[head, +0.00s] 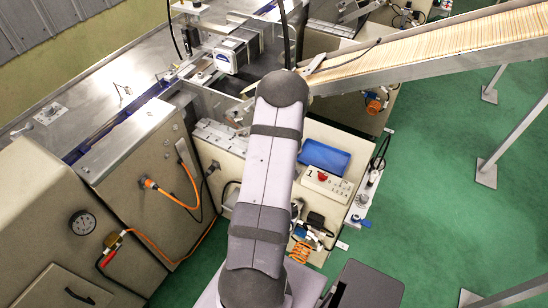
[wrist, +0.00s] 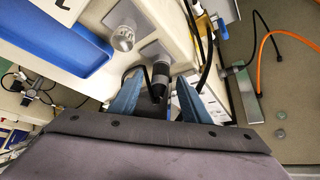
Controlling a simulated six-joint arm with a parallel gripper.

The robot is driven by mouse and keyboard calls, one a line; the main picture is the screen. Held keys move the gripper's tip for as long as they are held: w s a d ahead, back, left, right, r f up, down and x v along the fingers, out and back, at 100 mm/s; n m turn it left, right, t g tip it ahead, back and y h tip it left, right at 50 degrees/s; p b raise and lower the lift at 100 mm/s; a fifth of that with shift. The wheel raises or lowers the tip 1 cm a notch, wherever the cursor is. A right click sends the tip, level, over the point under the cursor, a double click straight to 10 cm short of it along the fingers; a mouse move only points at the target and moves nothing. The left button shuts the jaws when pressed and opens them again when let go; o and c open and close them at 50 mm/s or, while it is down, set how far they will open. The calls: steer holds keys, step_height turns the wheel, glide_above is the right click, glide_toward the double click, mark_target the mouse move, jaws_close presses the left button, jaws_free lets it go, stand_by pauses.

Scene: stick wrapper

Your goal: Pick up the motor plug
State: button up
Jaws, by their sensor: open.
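In the wrist view, a black cylindrical plug (wrist: 161,72), which looks like the motor plug, sits at a grey square plate on the cream machine panel. A black cable loops beside it. My gripper (wrist: 159,80) is open, with one blue finger on each side of the plug in this view. I see no finger clearly touching it, and the depth between them is hard to tell. In the head view my own arm hides most of this area, and I cannot make out the plug there.
A round metal knob (wrist: 122,38) sticks out of the panel left of the plug. Orange and black hoses (head: 178,197) hang on the left cabinet.

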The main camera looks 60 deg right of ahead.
jaws_close()
steer(key=shift+r, duration=0.2)
steer(key=shift+r, duration=0.55)
step_height(320, 180, up, 2)
steer(key=shift+r+p, duration=0.2)
steer(key=shift+p, duration=0.4)
steer(key=s+a+b, duration=0.6)
steer(key=s+a, duration=0.6)
steer(key=s, duration=0.1)
steer(key=shift+a+f+b, duration=0.2)
steer(key=shift+a+b, duration=0.1)
steer(key=shift+a, duration=0.1)
